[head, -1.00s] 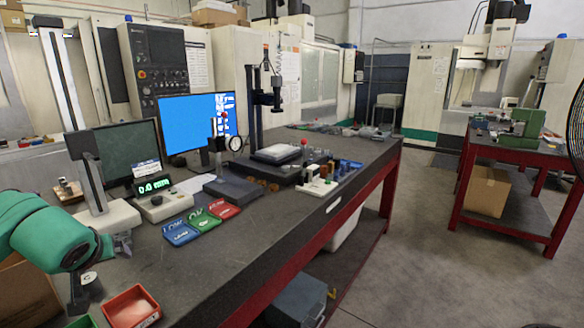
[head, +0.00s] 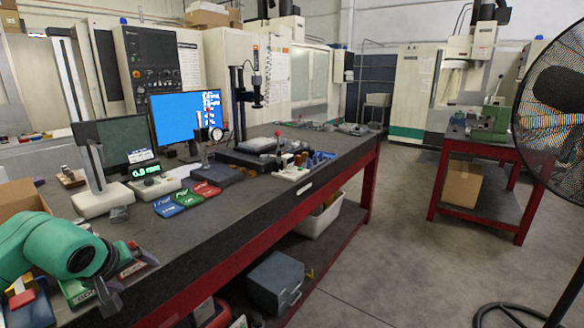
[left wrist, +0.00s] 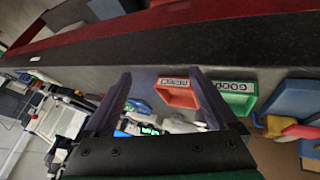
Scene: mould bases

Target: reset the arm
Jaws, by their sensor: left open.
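My left arm, teal, comes in at the lower left of the head view over the near end of the dark workbench (head: 200,240). My left gripper (head: 108,298) is low there and partly hidden by the arm. In the left wrist view its two dark fingers stand wide apart with nothing between them, so the gripper (left wrist: 158,78) is open and empty. A red tray (left wrist: 178,94) and a green tray (left wrist: 238,100), both labelled, lie on the bench beyond the fingers. My right gripper is not in view.
Blue (head: 168,207), green (head: 185,197) and red (head: 206,189) trays lie mid-bench near a digital readout (head: 147,171) and a dial gauge stand (head: 203,150). A black fan (head: 550,125) stands at the right. The floor between bench and red table (head: 480,150) is clear.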

